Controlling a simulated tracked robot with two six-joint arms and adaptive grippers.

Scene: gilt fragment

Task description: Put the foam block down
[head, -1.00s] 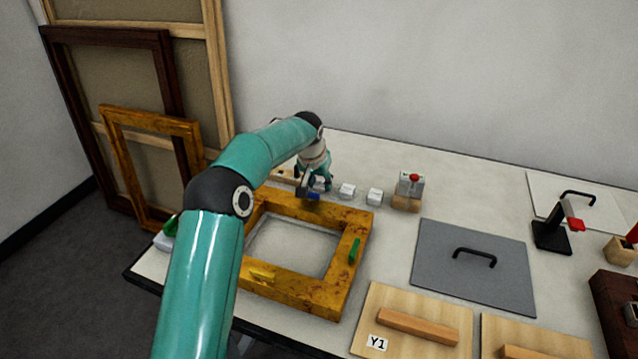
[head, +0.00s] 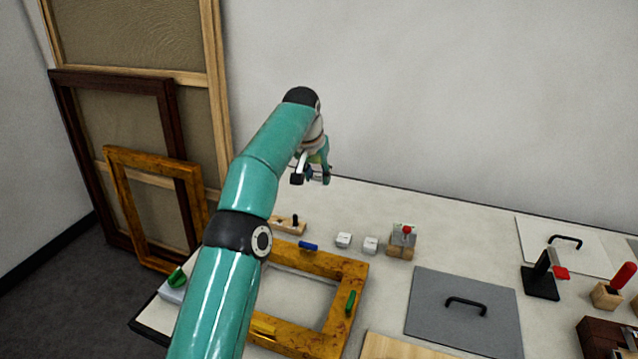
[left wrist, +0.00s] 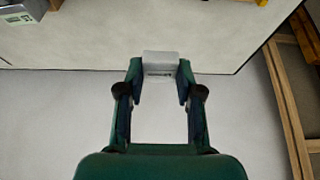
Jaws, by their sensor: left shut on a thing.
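My left gripper (head: 318,177) is raised above the back edge of the table, near the wall. In the left wrist view it is shut on a small pale grey-white block (left wrist: 161,62) with dark marking on one face, which I take to be the foam block. The block sits between the fingertips (left wrist: 160,75), clear of the tabletop. In the head view the gripper and arm mostly hide it. My right gripper is not in view.
Two white blocks (head: 343,240) (head: 370,245) stand on the table (head: 440,220) behind a gilt frame (head: 325,262) with coloured pieces on it. A wooden holder with a red knob (head: 401,243) and a grey plate (head: 466,312) are to the right. Frames (head: 140,90) lean at left.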

